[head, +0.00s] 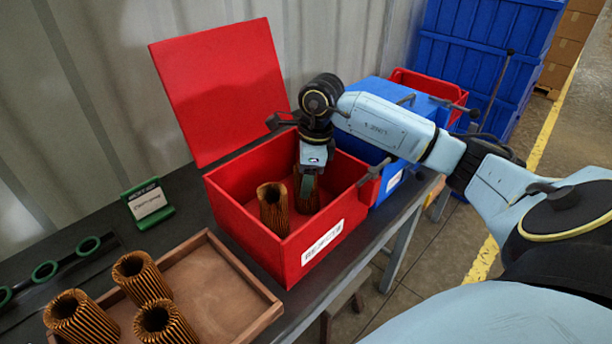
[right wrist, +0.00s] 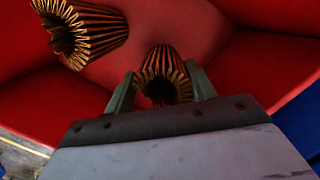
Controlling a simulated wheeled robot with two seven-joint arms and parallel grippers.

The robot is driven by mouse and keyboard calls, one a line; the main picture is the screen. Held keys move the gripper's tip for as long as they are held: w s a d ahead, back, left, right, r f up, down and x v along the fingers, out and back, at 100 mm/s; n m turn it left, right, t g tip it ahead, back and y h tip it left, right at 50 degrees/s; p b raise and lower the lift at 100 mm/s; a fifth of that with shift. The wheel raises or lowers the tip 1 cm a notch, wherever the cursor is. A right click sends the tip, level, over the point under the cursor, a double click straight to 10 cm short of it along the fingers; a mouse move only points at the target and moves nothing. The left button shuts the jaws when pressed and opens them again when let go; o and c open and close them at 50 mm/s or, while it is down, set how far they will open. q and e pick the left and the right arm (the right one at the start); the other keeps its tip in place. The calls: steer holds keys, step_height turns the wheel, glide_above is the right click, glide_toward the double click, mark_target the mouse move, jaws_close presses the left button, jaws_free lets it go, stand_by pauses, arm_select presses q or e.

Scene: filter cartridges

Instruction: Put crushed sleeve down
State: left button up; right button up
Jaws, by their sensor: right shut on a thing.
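The red reject box (head: 257,225) stands on the bench with its red lid (head: 220,90) raised. My right gripper (head: 309,182) reaches down inside it and is shut on a pleated brown sleeve (head: 306,193). In the right wrist view the held sleeve (right wrist: 166,70) sits between the two fingers (right wrist: 163,90). Whether it touches the box floor I cannot tell. A second sleeve (head: 273,207) stands in the box to the left of the held one; it also shows at the upper left of the right wrist view (right wrist: 82,30). My left gripper is not in view.
A brown tray (head: 235,290) with several sleeves (head: 142,278) lies on the bench at lower left. A green sign holder (head: 147,203) stands behind it. A blue box (head: 385,187) stands right beside the red box. The rack with green rings (head: 45,270) is at far left.

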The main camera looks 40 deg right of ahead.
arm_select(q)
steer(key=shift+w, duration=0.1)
arm_select(e)
steer(key=shift+f, duration=0.1)
steer(key=o, duration=1)
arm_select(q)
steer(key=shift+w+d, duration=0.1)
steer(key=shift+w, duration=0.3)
arm_select(e)
steer(key=shift+o, duration=0.2)
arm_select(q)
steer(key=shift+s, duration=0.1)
arm_select(e)
steer(key=shift+r, duration=0.2)
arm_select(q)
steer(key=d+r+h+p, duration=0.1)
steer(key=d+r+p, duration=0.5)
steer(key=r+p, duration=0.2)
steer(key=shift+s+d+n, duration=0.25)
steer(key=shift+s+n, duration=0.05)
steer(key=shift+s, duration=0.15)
arm_select(e)
step_height(320, 180, up, 12)
steer(key=s+d, duration=0.1)
steer(key=shift+f, duration=0.15)
